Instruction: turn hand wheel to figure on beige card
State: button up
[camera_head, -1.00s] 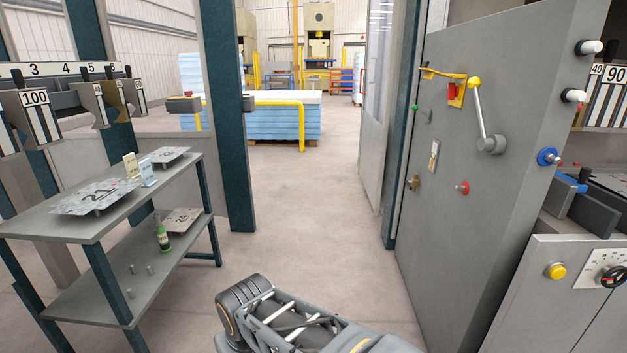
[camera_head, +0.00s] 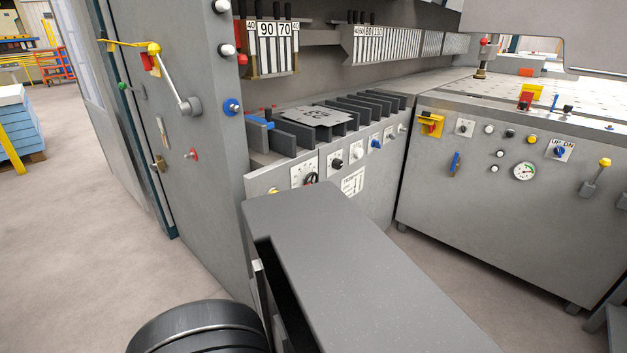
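A small black hand wheel (camera_head: 311,179) sits on a white scale plate (camera_head: 304,166) on the front of the grey machine. My own arm link cuts in just below it, and the figures on the scale are too small to read. No beige card shows in this view now. My gripper is not in view; only a large grey arm link and a black round joint of mine fill the bottom of the picture.
Beside the wheel are a yellow button (camera_head: 275,190), black knobs (camera_head: 336,163) and a white label (camera_head: 353,182). A grey plate (camera_head: 318,115) lies on slotted blocks above. A second control panel (camera_head: 480,190) stands right. Open floor (camera_head: 80,230) lies left.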

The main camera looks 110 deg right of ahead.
aim_at(308, 180)
jog(key=k, duration=1.55)
jog(key=z, duration=2)
